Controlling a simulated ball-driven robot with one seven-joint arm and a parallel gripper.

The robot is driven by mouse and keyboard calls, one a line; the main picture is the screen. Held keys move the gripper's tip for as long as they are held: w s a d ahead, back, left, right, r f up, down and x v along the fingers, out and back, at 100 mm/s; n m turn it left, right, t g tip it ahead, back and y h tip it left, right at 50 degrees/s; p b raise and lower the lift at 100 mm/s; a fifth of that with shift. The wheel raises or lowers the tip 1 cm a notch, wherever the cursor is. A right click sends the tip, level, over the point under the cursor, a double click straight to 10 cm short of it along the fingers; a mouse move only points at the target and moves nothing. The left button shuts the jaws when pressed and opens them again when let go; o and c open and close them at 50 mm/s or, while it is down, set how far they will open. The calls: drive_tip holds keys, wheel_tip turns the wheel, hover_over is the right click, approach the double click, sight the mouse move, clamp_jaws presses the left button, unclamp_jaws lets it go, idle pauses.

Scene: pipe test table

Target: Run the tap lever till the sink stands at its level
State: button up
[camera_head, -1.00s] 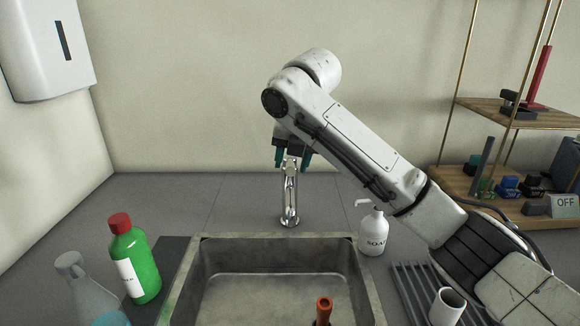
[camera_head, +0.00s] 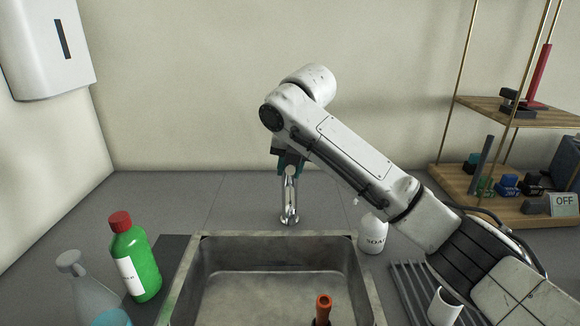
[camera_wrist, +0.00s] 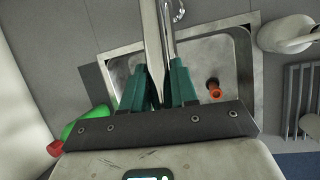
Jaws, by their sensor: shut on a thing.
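The chrome tap (camera_head: 290,203) stands behind the sink. My gripper (camera_head: 289,166) is at the top of the tap, with its teal fingers close together there. In the wrist view, my gripper (camera_wrist: 159,68) has a finger on each side of the chrome tap (camera_wrist: 152,35) and is shut on its upper part, the lever. The fingers hide most of the lever, and its exact setting cannot be told. The steel sink (camera_head: 275,240) lies in front of the tap. Its grey floor shows, and I can make out no clear water surface or stream.
An orange-topped piece (camera_head: 323,303) stands in the sink. A green bottle (camera_head: 135,262) and a clear bottle (camera_head: 92,292) are at left. A soap dispenser (camera_head: 372,235), a drying rack (camera_head: 407,283) and a white cup (camera_head: 445,306) are at right.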

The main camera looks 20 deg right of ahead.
clamp_jaws()
drive_tip(key=shift+r+p, duration=0.45)
drive_tip(key=shift+p, duration=0.3)
drive_tip(key=p, duration=0.2)
drive_tip(key=r+g+p, duration=0.1)
drive_tip(key=p, duration=0.1)
drive_tip(key=shift+w+d+r+g+p, duration=0.1)
drive_tip(key=shift+w+r+g+p, duration=0.2)
drive_tip(key=shift+w+p, duration=0.1)
drive_tip(key=r+g+p, duration=0.1)
drive_tip(key=p, duration=0.2)
drive_tip(key=shift+w+d+y, duration=0.1)
drive_tip(key=shift+w+y, duration=0.25)
drive_tip(key=shift+y, duration=0.05)
drive_tip(key=shift+w+d+r+g+p, duration=0.15)
drive_tip(key=shift+w+r+g+p, duration=0.15)
drive_tip(key=shift+g+p, duration=0.6)
drive_tip(key=shift+f, duration=0.1)
